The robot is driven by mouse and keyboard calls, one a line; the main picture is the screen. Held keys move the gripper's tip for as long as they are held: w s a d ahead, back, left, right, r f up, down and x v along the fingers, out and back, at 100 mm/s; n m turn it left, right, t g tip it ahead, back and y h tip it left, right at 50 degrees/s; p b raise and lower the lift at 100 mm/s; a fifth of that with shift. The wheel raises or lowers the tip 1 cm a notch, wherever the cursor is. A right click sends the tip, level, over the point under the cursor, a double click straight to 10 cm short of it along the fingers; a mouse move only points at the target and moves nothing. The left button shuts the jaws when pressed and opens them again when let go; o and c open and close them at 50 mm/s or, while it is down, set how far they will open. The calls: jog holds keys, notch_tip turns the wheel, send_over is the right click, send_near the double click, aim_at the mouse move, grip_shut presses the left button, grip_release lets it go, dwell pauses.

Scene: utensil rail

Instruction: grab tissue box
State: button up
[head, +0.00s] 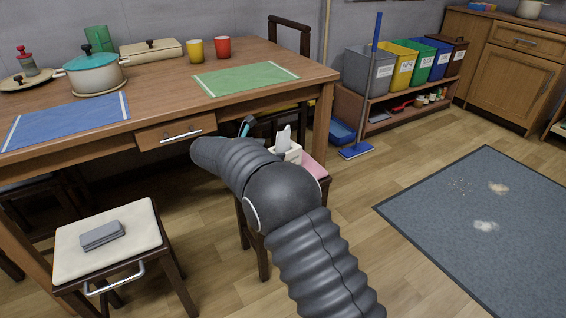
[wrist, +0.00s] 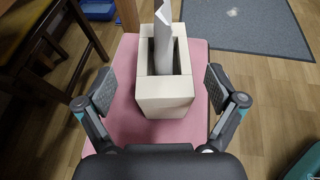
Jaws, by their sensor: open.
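The tissue box (wrist: 165,97) is a cream-white box with a dark slot in its top and a white tissue (wrist: 163,40) sticking up from it. It stands on the pink seat of a chair (wrist: 132,125). In the wrist view my gripper (wrist: 159,90) is open, with one finger on each side of the box and a visible gap on both sides. I cannot tell how far the fingertips are above the seat. In the head view the box (head: 291,154) is partly hidden behind my arm, and only a bit of my gripper (head: 246,127) shows.
A wooden table (head: 150,92) with a pot (head: 92,73), cups and mats stands to the left of the chair. A stool (head: 112,240) with a grey item is at the lower left. A blue broom (head: 358,149) and bins stand behind.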

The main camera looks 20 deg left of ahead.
jog(key=shift+x, duration=2.55)
jog(key=shift+s+d+f, duration=0.1)
jog(key=shift+d+f, duration=0.05)
jog(key=c, duration=1.3)
